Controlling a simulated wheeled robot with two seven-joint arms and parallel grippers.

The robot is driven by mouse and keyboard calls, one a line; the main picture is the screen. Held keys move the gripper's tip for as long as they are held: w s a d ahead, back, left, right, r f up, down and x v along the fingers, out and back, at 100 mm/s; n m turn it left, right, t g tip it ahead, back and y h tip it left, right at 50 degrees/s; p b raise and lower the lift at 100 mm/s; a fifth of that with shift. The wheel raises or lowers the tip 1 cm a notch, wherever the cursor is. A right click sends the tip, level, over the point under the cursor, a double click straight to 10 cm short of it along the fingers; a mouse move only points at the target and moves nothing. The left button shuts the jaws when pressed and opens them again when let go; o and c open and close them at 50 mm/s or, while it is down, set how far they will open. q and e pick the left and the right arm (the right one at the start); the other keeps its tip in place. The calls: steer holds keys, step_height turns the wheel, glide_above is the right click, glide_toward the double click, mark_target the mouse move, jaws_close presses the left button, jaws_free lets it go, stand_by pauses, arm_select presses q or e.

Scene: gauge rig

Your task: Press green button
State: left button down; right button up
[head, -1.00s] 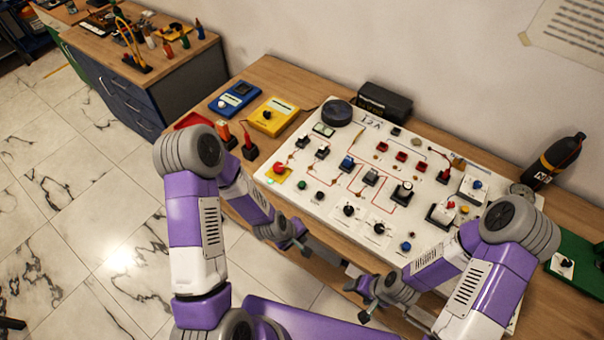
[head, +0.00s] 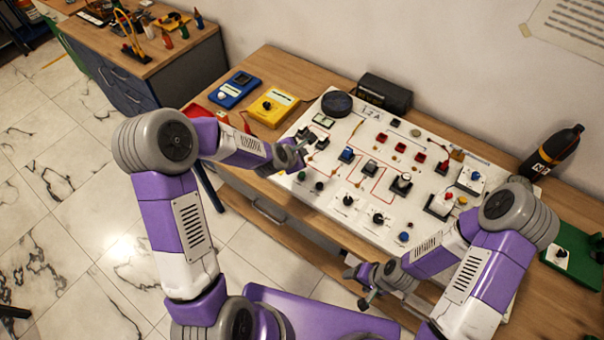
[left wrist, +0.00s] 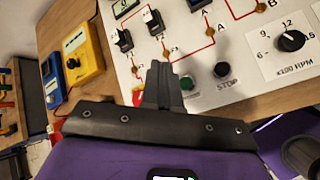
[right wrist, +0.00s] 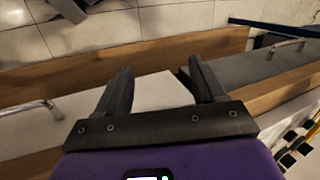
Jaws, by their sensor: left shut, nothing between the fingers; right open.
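The green button (left wrist: 187,83) sits on the white panel (left wrist: 215,98), beside a black button (left wrist: 222,70) marked STOP. In the head view the green button (head: 302,175) is just below my left gripper (head: 297,154). My left gripper (left wrist: 160,78) is shut and empty over the panel's left part. In its wrist view the fingertips lie just left of the green button; I cannot tell their height above the panel. My right gripper (head: 366,284) is open and empty in front of the table edge; its fingers (right wrist: 158,72) show in the right wrist view.
Dark switches (left wrist: 152,22) and a dial (left wrist: 291,41) are on the panel nearby. A yellow meter (head: 273,106) and a blue meter (head: 235,90) lie left of the panel. A dark bottle (head: 553,152) is at the right.

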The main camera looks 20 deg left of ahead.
arm_select(q)
steer(key=b, duration=0.6)
glide_above(301, 177)
step_height(301, 177, down, 8)
steer(key=shift+w+f, duration=0.15)
steer(key=shift+f+b, duration=0.25)
steer(key=shift+b, duration=0.2)
stand_by(1.3)
steer(key=shift+f+b, duration=0.45)
steer(key=shift+b, duration=0.15)
steer(key=shift+f+b, duration=0.5)
steer(key=shift+b, duration=0.1)
stand_by(0.5)
stand_by(0.4)
steer(key=shift+r+p, duration=0.55)
steer(key=shift+r, duration=0.4)
steer(key=shift+r, duration=0.1)
